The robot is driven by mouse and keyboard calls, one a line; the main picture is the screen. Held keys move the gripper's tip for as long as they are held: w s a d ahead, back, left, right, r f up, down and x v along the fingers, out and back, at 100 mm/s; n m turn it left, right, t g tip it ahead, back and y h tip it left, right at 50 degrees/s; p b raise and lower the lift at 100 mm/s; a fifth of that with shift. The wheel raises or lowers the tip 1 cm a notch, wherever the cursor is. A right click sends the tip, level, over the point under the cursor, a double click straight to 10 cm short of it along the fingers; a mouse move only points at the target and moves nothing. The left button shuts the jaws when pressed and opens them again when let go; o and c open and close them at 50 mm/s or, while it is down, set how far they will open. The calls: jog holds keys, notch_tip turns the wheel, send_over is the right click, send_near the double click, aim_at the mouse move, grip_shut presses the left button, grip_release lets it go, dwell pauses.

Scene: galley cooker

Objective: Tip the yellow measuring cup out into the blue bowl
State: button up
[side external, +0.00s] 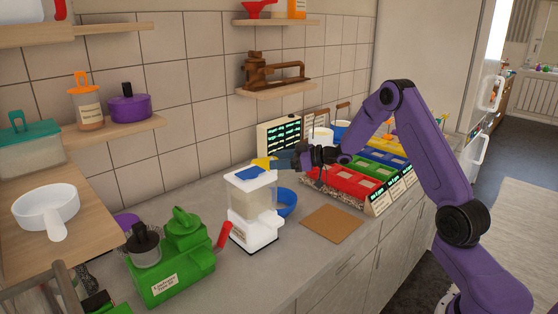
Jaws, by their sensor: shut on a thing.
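The yellow measuring cup (262,162) is small in the side external view, up in the air just behind the top of a white dispenser. My gripper (280,163) reaches in from the right and is shut on the cup. The blue bowl (288,203) stands on the counter, lower and a little to the right of the cup. The white dispenser hides the bowl's left part. The cup's lower part is also hidden, and I cannot see its contents or tell how far it is tilted.
The white dispenser with a blue lid (252,174) stands in front of the bowl. A green machine (172,258) is at the front left. Red, green and blue bins (345,180) stand to the right. A brown board (331,223) lies on the clear counter (280,255).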

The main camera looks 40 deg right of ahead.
dwell(0.4)
jog(key=shift+s+f+t, duration=0.1)
jog(key=shift+f+t, duration=0.05)
jog(key=shift+t, duration=0.25)
jog(key=shift+s+d+f+t+y, duration=0.2)
jog(key=shift+f+t+y, duration=0.25)
jog(key=shift+t+y, duration=0.2)
dwell(0.5)
jog(key=shift+a+r, duration=0.1)
jog(key=shift+r, duration=0.05)
jog(key=g, duration=0.1)
jog(key=r+g+h, duration=0.1)
jog(key=w+r+g+h, duration=0.1)
jog(key=g, duration=0.1)
jog(key=shift+w+a, duration=0.1)
jog(key=shift+a, duration=0.2)
dwell(0.4)
jog(key=shift+r+g+h, duration=0.1)
jog(key=shift+g+h, duration=0.15)
jog(key=shift+h, duration=0.1)
jog(key=shift+w+a+r+g, duration=0.1)
jog(key=shift+w+r+g, duration=0.1)
jog(key=shift+g, duration=0.1)
jog(key=shift+g+h, duration=0.4)
jog(key=shift+h, duration=0.1)
